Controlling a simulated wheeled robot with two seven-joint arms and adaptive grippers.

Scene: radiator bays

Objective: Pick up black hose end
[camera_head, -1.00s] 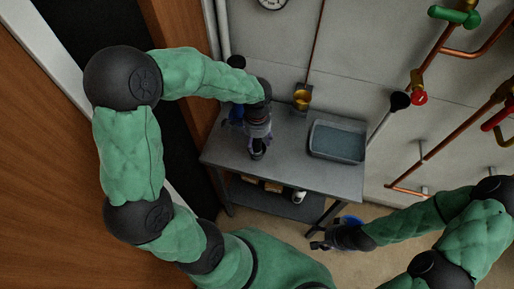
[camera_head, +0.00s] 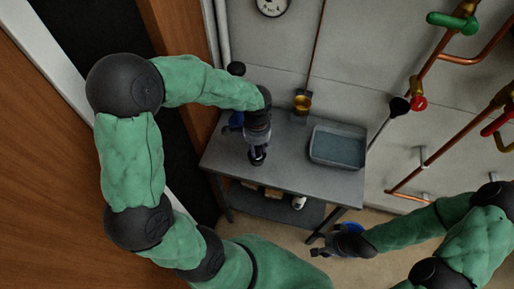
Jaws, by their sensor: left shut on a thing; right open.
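My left gripper (camera_head: 257,155) is over the left part of the grey bench (camera_head: 290,175), pointing down. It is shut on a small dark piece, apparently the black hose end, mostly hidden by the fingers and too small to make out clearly. I cannot tell whether it touches the bench top. My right gripper (camera_head: 322,247) is open and empty, low in front of the bench's right legs.
A grey tray (camera_head: 338,148) sits on the bench's right side. A brass cup (camera_head: 302,103) is behind the bench. A black funnel-shaped end (camera_head: 399,106) and copper pipes with a red valve (camera_head: 418,103) and green valve (camera_head: 452,20) are at right. A lower shelf holds small items.

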